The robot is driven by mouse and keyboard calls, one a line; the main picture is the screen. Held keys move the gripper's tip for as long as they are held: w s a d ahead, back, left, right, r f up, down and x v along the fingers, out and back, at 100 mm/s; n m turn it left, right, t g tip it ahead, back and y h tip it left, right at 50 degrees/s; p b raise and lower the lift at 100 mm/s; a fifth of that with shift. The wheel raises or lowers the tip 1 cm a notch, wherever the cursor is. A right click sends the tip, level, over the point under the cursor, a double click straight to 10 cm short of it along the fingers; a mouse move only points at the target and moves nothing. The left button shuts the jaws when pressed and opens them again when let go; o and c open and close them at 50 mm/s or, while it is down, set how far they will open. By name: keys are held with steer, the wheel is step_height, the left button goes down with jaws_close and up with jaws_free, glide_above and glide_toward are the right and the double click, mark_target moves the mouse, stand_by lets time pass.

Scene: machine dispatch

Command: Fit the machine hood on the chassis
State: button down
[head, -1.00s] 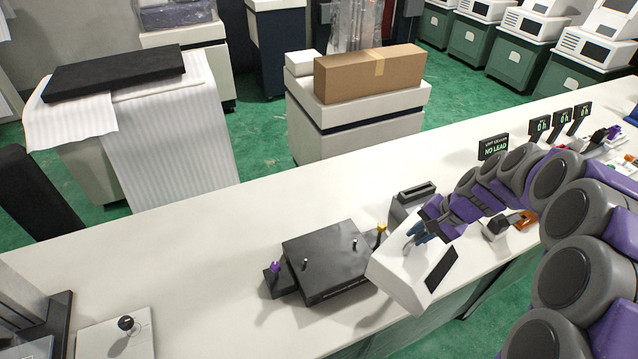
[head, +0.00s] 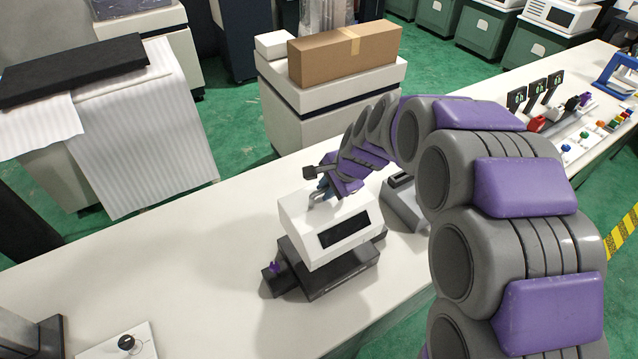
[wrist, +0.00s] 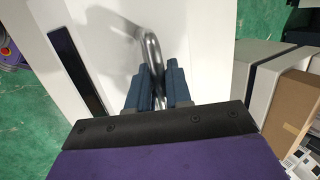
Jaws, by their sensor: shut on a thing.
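The machine hood (head: 318,232) is a white box with a dark window on its front and a metal handle on top. In the head view it is over the dark chassis (head: 328,284) on the bench, slightly tilted and covering most of it. The chassis front and a purple knob at its left still show; whether the hood touches it I cannot tell. My gripper (head: 325,186) is above the hood, shut on the handle. In the wrist view my gripper's blue fingers (wrist: 158,85) close around the curved metal handle (wrist: 152,50) of the white hood.
A grey slotted block (head: 404,200) stands on the white bench right of the chassis. Small signs and coloured parts (head: 575,120) are farther right. A cardboard box (head: 345,55) sits on a cabinet behind.

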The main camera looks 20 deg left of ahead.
mark_target(326, 203)
steer(key=shift+d+r, duration=0.1)
steer(key=shift+d, duration=0.1)
steer(key=shift+a+p, duration=0.35)
steer(key=shift+a, duration=0.75)
steer(key=shift+d+r+h+p, duration=0.15)
steer(key=shift+d+h+p, duration=0.15)
steer(key=shift+d+p, duration=0.5)
steer(key=x, duration=0.1)
steer(key=b+x, duration=0.1)
steer(key=x, duration=0.3)
steer(key=shift+s+d+f, duration=0.25)
steer(key=shift+s+f, duration=0.1)
steer(key=shift+f, duration=0.1)
steer(key=shift+d+f, duration=0.3)
steer(key=shift+f, duration=0.05)
steer(key=shift+d, duration=0.35)
steer(key=shift+a, duration=0.1)
